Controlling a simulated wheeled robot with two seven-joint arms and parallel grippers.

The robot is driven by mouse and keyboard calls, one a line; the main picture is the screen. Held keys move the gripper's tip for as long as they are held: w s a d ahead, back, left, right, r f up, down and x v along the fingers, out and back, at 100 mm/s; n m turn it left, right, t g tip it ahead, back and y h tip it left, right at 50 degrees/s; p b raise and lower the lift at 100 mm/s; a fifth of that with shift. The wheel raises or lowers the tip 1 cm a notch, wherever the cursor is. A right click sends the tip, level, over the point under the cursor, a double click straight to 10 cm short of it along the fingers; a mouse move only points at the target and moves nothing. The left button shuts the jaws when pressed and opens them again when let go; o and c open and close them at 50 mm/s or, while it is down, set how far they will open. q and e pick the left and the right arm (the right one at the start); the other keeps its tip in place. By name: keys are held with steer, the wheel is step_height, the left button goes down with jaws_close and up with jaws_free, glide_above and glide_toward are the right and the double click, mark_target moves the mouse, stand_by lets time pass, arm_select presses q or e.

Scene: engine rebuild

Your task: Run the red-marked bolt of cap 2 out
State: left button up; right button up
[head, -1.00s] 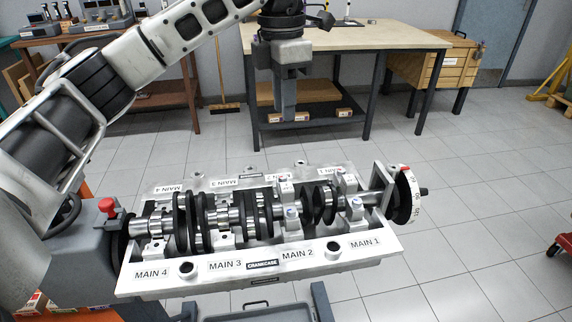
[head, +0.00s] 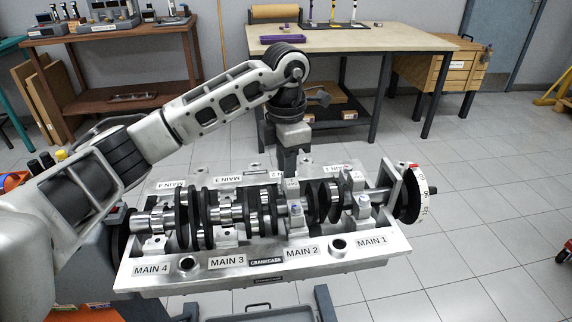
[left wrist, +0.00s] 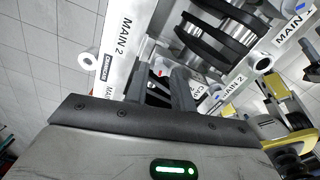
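Cap 2 (head: 296,222) is a pale metal cap across the crankshaft at MAIN 2, with a blue-marked bolt (head: 296,208) on its near side. The red-marked bolt on its far side is hidden behind my left gripper in the head view. My left gripper (head: 287,174) points down at the far side of cap 2. In the left wrist view the fingers (left wrist: 162,84) stand apart, with a small red mark (left wrist: 161,73) showing between their tips. I cannot tell whether they touch the bolt. My right gripper is not in view.
The crankcase (head: 215,283) holds the crankshaft (head: 226,215), with a marked wheel (head: 415,196) at its right end. Cap 1 (head: 362,211) stands right of cap 2. A workbench (head: 350,40) stands behind.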

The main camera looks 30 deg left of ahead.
arm_select(q)
steer(key=shift+f, duration=0.2)
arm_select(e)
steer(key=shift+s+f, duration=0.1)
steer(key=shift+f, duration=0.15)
arm_select(q)
jaws_close()
steer(key=shift+n, duration=0.3)
